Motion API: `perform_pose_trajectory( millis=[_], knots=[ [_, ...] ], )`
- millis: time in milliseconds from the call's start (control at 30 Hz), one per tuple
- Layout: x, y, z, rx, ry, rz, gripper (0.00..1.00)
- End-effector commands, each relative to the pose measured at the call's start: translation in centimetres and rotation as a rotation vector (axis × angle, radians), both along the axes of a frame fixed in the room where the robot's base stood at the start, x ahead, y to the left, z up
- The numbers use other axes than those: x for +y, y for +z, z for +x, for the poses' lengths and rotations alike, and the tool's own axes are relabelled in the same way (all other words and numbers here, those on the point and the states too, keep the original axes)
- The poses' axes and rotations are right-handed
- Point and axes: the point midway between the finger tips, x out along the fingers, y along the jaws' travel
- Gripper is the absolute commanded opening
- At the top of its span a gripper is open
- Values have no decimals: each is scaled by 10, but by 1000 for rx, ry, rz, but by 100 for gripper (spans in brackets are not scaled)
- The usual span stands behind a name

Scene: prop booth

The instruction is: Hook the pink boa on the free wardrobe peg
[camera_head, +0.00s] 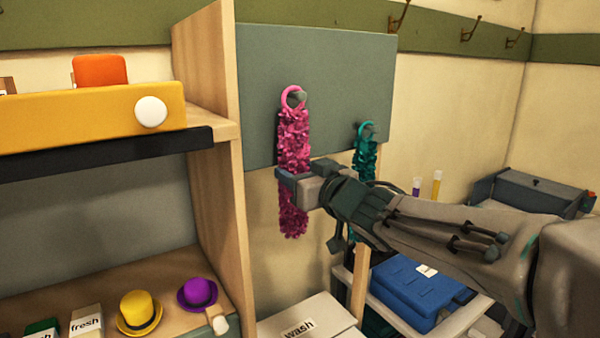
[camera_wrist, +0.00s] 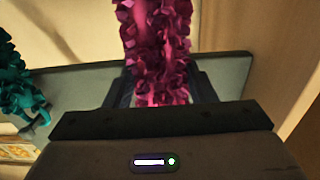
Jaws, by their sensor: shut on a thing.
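The pink boa (camera_head: 293,150) hangs down in front of the grey-green peg board (camera_head: 330,60), with a pink loop at its top. A grey peg (camera_head: 299,97) on the board shows through this loop, so the loop appears to be around it. My gripper (camera_head: 287,180) is shut on the boa below its middle, and the tail hangs below the fingers. In the wrist view the boa (camera_wrist: 155,40) runs between my fingers (camera_wrist: 158,92). The teal boa (camera_head: 365,155) hangs on the other peg (camera_head: 369,130) to the right, partly behind my arm.
A wooden shelf unit (camera_head: 210,120) stands close on the left, holding a yellow box (camera_head: 80,120), a yellow hat (camera_head: 139,312) and a purple hat (camera_head: 197,292). Below are a white "wash" box (camera_head: 305,318) and a blue case (camera_head: 415,290) on a white cart. Brass hooks (camera_head: 470,30) line the back wall.

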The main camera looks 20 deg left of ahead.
Motion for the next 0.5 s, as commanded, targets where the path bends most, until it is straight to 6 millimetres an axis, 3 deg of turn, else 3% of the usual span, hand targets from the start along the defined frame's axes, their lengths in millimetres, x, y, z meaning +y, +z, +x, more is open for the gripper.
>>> perform_pose_trajectory(
  millis=[267, 300, 367, 400, 500],
  knots=[
    [0, 0, 0, -1, 0, 1, 28],
    [0, 0, 0, -1, 0, 1, 53],
    [0, 0, 0, -1, 0, 1, 70],
    [0, 0, 0, -1, 0, 1, 76],
    [0, 0, 0, -1, 0, 1, 76]
  ],
)
